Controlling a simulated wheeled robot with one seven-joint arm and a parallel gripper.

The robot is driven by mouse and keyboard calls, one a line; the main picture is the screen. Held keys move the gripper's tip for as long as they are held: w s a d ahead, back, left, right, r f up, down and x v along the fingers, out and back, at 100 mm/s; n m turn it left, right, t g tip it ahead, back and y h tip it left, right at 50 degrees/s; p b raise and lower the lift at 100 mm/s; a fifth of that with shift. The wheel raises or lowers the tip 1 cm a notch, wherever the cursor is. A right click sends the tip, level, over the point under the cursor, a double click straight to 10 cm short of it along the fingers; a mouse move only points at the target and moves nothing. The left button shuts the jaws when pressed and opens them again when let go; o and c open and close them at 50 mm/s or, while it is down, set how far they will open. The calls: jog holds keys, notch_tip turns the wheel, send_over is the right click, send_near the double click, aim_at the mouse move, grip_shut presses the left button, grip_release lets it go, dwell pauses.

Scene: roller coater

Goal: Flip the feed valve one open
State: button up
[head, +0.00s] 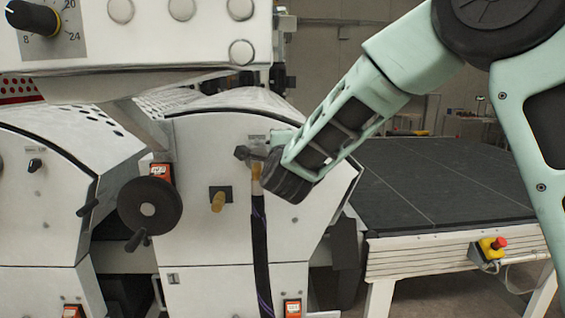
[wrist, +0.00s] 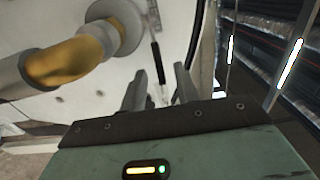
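My gripper (head: 243,153) is at the front panel of the white roller coater, just above a brass fitting (head: 257,172) that tops a dark hose. In the wrist view, the two grey fingers of my gripper (wrist: 160,84) stand apart. A thin black lever (wrist: 157,60) with a pale upper end lies against the white panel, its lower end in line with the gap between the fingers. I cannot tell whether they touch. A brass elbow (wrist: 72,62) is to the left. Which part is feed valve one is not marked; the head view hides the lever behind my gripper.
A black handwheel (head: 150,207) and a brass-coloured knob (head: 218,201) stick out left of my gripper. A dark conveyor table (head: 430,180) with a red stop button (head: 499,243) is at right. A control panel with a black dial (head: 33,17) overhangs at upper left.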

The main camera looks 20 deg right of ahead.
jog(key=s+a+b, duration=0.3)
jog(key=s+b, duration=0.2)
jog(key=s, duration=1)
jog(key=shift+s, duration=0.15)
